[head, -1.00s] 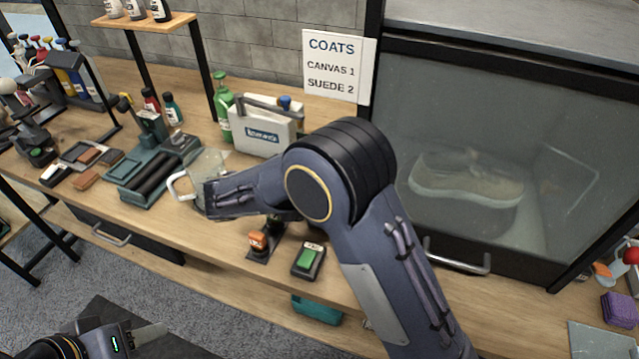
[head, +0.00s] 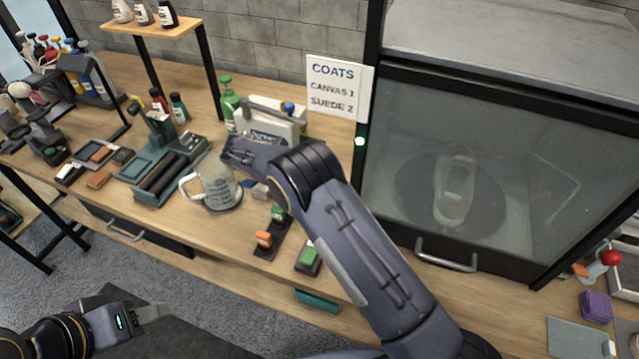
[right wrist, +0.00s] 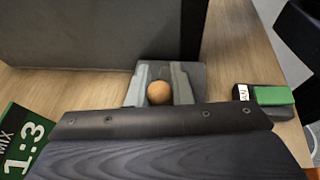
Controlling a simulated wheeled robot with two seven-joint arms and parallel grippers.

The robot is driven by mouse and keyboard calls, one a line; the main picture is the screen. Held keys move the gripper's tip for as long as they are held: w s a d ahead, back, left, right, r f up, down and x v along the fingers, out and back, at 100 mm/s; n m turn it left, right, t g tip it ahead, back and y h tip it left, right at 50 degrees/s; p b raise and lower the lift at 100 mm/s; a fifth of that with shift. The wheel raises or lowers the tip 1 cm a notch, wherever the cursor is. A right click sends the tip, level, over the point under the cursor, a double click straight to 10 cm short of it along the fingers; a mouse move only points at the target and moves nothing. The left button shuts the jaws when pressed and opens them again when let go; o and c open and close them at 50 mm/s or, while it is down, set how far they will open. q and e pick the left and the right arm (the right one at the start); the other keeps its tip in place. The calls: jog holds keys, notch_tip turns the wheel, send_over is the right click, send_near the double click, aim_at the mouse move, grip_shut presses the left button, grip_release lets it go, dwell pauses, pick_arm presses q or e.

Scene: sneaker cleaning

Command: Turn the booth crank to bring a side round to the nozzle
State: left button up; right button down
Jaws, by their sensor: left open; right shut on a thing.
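The spray booth (head: 440,75) stands at the right with its glass front down. Behind the glass a pale sneaker (head: 455,190) sits on a dark round turntable (head: 412,197), roughly end-on to the front. In the right wrist view my right gripper (right wrist: 159,92) is shut on a round orange-brown crank knob (right wrist: 159,93), one finger on each side. The rest of the crank is hidden. In the head view my right arm hides that gripper. My left gripper (head: 150,314) is open and empty, low at the left, away from the booth. The nozzle cannot be made out.
A glass jug (head: 217,190), a rocker switch with a green top (head: 309,256) and an orange-and-green switch block (head: 265,238) are near my right arm. A coats sign (head: 333,87) stands beside the booth.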

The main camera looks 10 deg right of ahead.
pick_arm(q)
jog(key=shift+r, duration=0.1)
pick_arm(e)
jog(key=shift+d, duration=0.1)
dwell(0.3)
jog(key=c, duration=1.3)
grip_release()
pick_arm(q)
jog(key=shift+r, duration=0.1)
pick_arm(e)
jog(key=shift+r, duration=0.1)
